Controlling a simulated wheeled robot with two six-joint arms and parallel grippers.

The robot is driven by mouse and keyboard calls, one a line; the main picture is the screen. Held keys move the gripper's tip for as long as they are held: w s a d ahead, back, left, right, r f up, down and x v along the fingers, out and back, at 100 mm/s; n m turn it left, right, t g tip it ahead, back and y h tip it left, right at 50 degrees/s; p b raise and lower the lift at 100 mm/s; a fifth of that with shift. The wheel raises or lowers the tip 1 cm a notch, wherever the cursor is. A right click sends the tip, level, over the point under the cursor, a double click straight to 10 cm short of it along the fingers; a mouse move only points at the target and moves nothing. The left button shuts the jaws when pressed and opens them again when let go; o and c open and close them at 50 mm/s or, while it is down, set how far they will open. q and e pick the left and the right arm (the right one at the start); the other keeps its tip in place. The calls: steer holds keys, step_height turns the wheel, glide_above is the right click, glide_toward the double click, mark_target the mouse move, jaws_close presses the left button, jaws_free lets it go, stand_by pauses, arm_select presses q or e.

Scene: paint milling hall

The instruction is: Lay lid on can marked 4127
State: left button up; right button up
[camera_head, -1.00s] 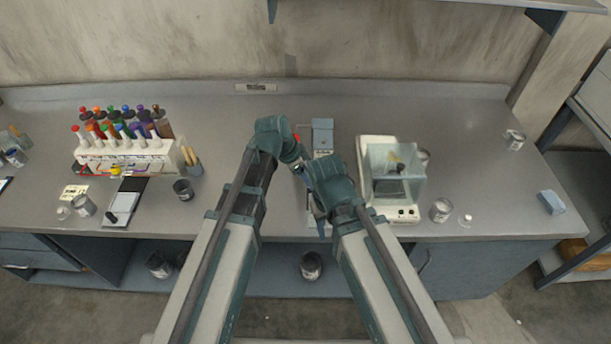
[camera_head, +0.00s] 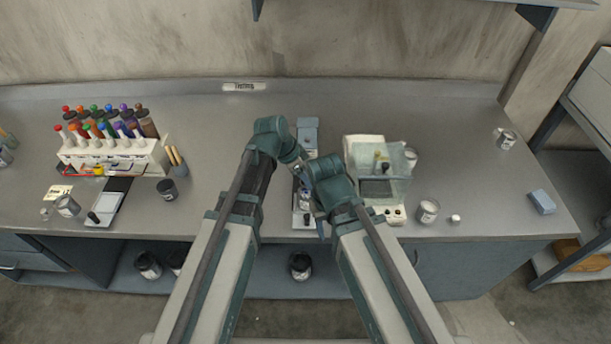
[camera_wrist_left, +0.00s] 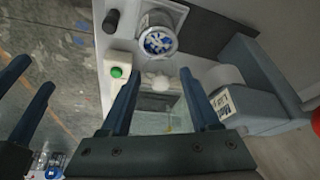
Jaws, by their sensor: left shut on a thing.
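My left gripper (camera_head: 303,166) is over the middle of the bench. In the left wrist view its fingers (camera_wrist_left: 159,75) are apart, with a small pale lid (camera_wrist_left: 158,80) between the tips. An open can (camera_wrist_left: 158,42) with blue and white inside is just beyond it. I cannot read 4127 on either. My right gripper's fingers (camera_wrist_left: 32,90) show at the left of the wrist view, apart and empty. In the head view my right wrist hides them.
The bench's far right is mostly clear.

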mark_target(302, 182)
arm_select(q)
steer(key=shift+f+b, duration=1.6)
steer(key=shift+f, duration=0.4)
steer(key=shift+f+b, duration=0.35)
steer(key=shift+b, duration=0.05)
stand_by(0.5)
steer(key=o, duration=1.4)
steer(key=shift+r, duration=0.1)
steer(key=shift+r+p, duration=3.45)
steer(key=shift+p, duration=0.15)
